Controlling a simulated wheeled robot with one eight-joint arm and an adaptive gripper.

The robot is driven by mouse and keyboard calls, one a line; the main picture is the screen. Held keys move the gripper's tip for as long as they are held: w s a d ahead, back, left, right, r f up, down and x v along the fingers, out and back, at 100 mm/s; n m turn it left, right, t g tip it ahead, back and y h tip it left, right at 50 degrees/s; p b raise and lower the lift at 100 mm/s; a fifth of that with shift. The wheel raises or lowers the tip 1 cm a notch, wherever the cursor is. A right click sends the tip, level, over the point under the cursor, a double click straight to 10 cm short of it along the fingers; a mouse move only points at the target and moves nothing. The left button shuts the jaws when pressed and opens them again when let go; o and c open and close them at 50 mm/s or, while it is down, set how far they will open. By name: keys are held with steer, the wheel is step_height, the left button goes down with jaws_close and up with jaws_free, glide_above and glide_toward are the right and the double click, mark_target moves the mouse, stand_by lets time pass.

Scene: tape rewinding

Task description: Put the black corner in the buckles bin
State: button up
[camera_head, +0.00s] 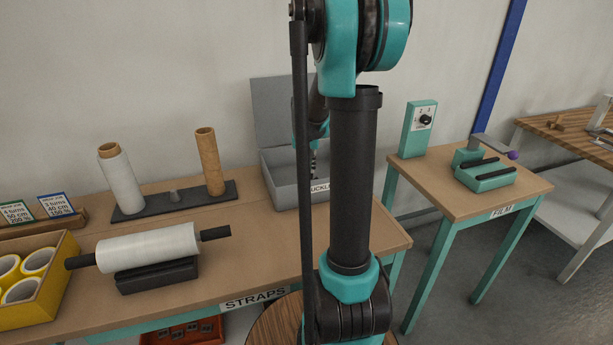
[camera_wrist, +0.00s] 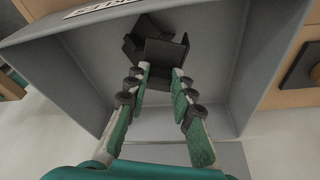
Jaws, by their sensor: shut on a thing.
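The black corner (camera_wrist: 166,52) is between my gripper's fingertips (camera_wrist: 162,76) in the wrist view, and my gripper is shut on it. The corner is over the inside of the grey buckles bin (camera_wrist: 245,75), close to its floor; I cannot tell whether it touches. Another dark angular shape beside it may be part of the corner or a separate piece. In the head view the grey bin (camera_head: 281,192) stands on the straps table with its lid raised. My arm hides part of the bin and most of my gripper there.
A dark stand holds a white roll (camera_head: 120,180) and a brown tube (camera_head: 210,162) left of the bin. A film roll (camera_head: 148,248) lies on a black cradle in front. A yellow box (camera_head: 62,290) of tape rolls is at far left. The film table (camera_head: 455,185) stands right.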

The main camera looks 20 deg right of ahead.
mark_target(306, 174)
steer(key=shift+f, duration=2)
steer(key=shift+f, duration=0.15)
steer(key=o, duration=0.9)
steer(key=v, duration=1.2)
steer(key=s+a+f+n, duration=0.1)
steer(key=s+a+f, duration=0.2)
steer(key=s, duration=0.4)
steer(key=s+a+f+n, duration=0.2)
steer(key=s+f, duration=0.3)
steer(key=s, duration=0.3)
steer(key=s+a+f+n+t+y, duration=0.1)
steer(key=s+a+f, duration=0.3)
steer(key=s, duration=0.4)
steer(key=shift+s+a+f+n, duration=0.2)
steer(key=shift+a+f+n, duration=0.1)
steer(key=shift+a+f, duration=0.05)
